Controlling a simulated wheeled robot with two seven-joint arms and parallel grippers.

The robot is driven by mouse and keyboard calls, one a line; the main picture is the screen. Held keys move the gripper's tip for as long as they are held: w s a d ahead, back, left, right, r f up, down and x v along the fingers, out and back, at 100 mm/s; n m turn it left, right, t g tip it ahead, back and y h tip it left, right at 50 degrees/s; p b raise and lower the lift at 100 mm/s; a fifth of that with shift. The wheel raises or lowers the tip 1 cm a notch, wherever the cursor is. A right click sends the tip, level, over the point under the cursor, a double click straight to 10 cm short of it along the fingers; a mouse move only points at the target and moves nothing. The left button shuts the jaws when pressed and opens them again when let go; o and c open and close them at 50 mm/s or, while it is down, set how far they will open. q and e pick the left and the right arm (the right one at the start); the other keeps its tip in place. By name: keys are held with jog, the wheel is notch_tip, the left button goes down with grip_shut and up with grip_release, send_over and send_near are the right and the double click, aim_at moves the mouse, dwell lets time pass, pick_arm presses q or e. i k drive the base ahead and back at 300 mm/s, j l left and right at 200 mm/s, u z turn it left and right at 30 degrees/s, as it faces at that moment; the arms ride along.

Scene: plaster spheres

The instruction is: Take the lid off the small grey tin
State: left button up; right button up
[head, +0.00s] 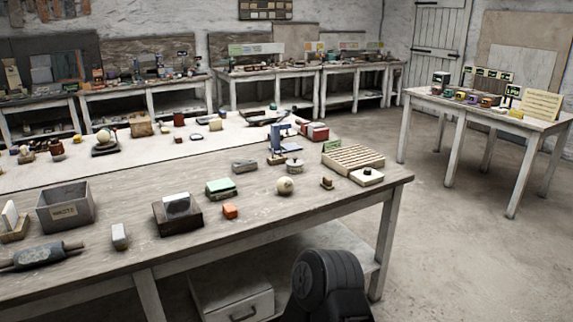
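A small grey box-shaped thing (244,165) lies on the near wooden table (105,222), behind a green-topped block; it may be the small grey tin, but it is too small to tell whether a separate lid sits on it. A small round pale container (294,165) stands to its right, also hard to make out. Neither of my grippers is in view. A black rounded part at the bottom, right of centre, appears to be one of my own links, in front of the table and well apart from these things.
On the same table are a grey WASTE bin (72,212), a dark box (178,217) with a white block, a green-topped block (221,189), an orange block (230,211), a plaster sphere (285,186) and a slatted rack (353,158). Open floor (470,270) lies right.

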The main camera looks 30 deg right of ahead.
aim_at(295, 162)
jog(key=l+u, duration=0.8)
jog(key=k+l, duration=0.1)
jog(key=l, duration=0.4)
jog(key=k+l+u, duration=0.1)
jog(key=l, duration=0.45)
jog(key=k+l, duration=0.1)
jog(key=l, duration=0.4)
jog(key=k+l+u, duration=0.1)
jog(key=l, duration=0.45)
jog(key=k+l, duration=0.15)
jog(key=l, duration=0.35)
jog(key=k+l+u, duration=0.1)
jog(key=l, duration=0.4)
jog(key=k+l, duration=0.15)
jog(key=l, duration=0.35)
jog(key=k+l+u, duration=0.1)
jog(key=l, duration=0.4)
jog(key=k, duration=0.05)
